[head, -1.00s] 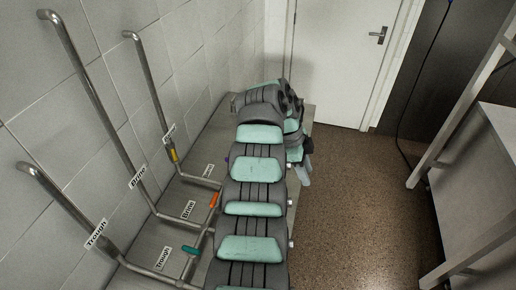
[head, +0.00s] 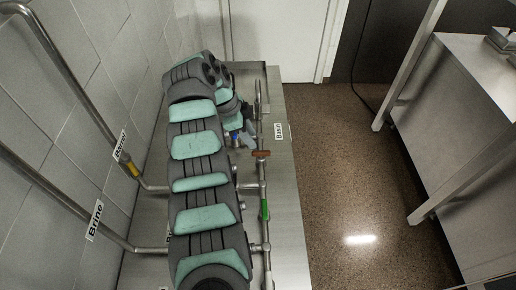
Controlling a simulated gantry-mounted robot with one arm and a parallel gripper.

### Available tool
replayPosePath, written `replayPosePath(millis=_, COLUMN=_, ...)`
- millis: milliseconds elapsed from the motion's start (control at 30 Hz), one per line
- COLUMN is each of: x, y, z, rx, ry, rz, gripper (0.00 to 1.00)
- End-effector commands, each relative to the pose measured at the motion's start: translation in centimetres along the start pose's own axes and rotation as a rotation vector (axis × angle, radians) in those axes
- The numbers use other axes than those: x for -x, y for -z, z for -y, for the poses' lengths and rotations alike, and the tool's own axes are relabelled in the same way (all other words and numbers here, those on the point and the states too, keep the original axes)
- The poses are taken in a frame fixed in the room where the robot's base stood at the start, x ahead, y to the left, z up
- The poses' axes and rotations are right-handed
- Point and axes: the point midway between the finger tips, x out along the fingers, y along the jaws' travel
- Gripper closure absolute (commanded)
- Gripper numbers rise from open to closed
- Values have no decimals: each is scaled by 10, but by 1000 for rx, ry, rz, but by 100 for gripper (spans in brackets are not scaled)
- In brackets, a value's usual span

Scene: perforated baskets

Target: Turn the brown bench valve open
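The brown bench valve handle (head: 262,154) sits on the pipe along the right part of the steel bench (head: 292,225), lying roughly crosswise to that pipe. A "Basin" label (head: 281,131) lies on the bench just beyond it. My gripper (head: 249,134) hangs at the far end of my grey and teal arm, to the left of and a little beyond the brown handle, seemingly apart from it. It is small and partly hidden by my arm, so its finger opening is unclear.
A green handle (head: 265,209) is on the same pipe, nearer. A small blue part (head: 236,136) shows near my gripper. A yellow-handled pipe (head: 131,168) and a "Brine" pipe (head: 60,190) rise by the left wall. Open floor (head: 370,180) separates the bench from a steel counter (head: 480,80).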

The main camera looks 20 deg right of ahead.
Motion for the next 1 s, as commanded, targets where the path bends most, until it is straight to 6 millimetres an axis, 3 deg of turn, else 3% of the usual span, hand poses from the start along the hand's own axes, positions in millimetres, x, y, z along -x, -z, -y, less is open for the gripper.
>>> replayPosePath(millis=200, x=-44, y=0, z=-2, rx=1, ry=-7, rz=-2, gripper=63)
replayPosePath(millis=400, x=-73, y=0, z=-1, rx=1, ry=-3, rz=0, gripper=63)
replayPosePath(millis=733, x=-79, y=0, z=0, rx=0, ry=0, rz=1, gripper=63)
replayPosePath(millis=1000, x=-79, y=0, z=0, rx=1, ry=0, rz=1, gripper=85)
